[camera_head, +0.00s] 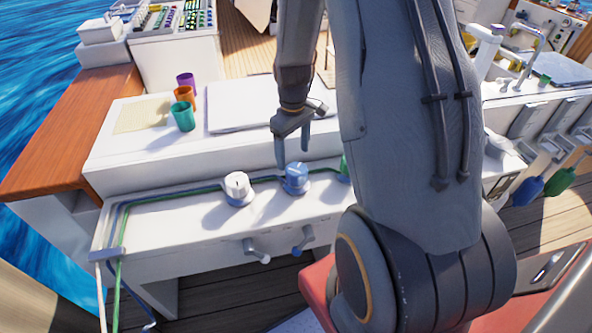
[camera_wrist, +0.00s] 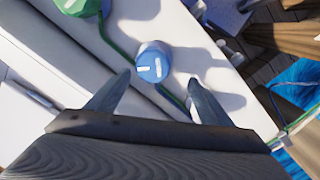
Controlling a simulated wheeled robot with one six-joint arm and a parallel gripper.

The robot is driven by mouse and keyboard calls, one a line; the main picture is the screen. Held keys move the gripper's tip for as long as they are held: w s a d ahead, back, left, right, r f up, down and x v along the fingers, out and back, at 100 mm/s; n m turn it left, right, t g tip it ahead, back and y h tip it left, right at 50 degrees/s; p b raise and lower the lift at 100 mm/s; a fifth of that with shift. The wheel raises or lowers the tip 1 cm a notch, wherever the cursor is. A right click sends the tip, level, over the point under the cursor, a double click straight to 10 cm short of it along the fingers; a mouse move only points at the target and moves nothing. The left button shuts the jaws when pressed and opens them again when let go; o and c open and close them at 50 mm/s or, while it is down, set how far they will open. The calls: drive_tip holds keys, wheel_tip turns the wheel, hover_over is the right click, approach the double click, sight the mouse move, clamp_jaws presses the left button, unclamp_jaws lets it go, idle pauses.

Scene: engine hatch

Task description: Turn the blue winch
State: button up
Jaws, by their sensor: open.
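The blue winch (camera_head: 297,178) is a short blue drum on the white bench ledge, between a white winch (camera_head: 236,188) and a green one (camera_head: 345,166) partly hidden by my arm. In the wrist view the blue winch (camera_wrist: 153,63) shows its round top with a white mark, lying beyond and between my fingertips. My gripper (camera_head: 293,150) points down just above and behind the blue winch, open and empty. In the wrist view its two fingers (camera_wrist: 160,82) are spread apart, and neither visibly touches the winch.
Green and blue lines (camera_head: 170,193) run along the ledge past the winches. Cups (camera_head: 183,117) stand on the higher white top behind. A white-grey handle (camera_head: 257,251) and a blue-grey handle (camera_head: 303,241) stick out of the bench front. The green winch (camera_wrist: 80,6) is near the upper left in the wrist view.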

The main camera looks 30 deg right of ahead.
sight(296, 168)
drive_tip(key=shift+w+d+f, duration=0.3)
drive_tip(key=shift+d+f, duration=0.35)
drive_tip(key=shift+f, duration=0.15)
drive_tip(key=shift+f+p, duration=0.75)
drive_tip(key=shift+f, duration=3.05)
drive_tip(key=c, duration=1.1)
drive_tip(key=shift+o, duration=0.2)
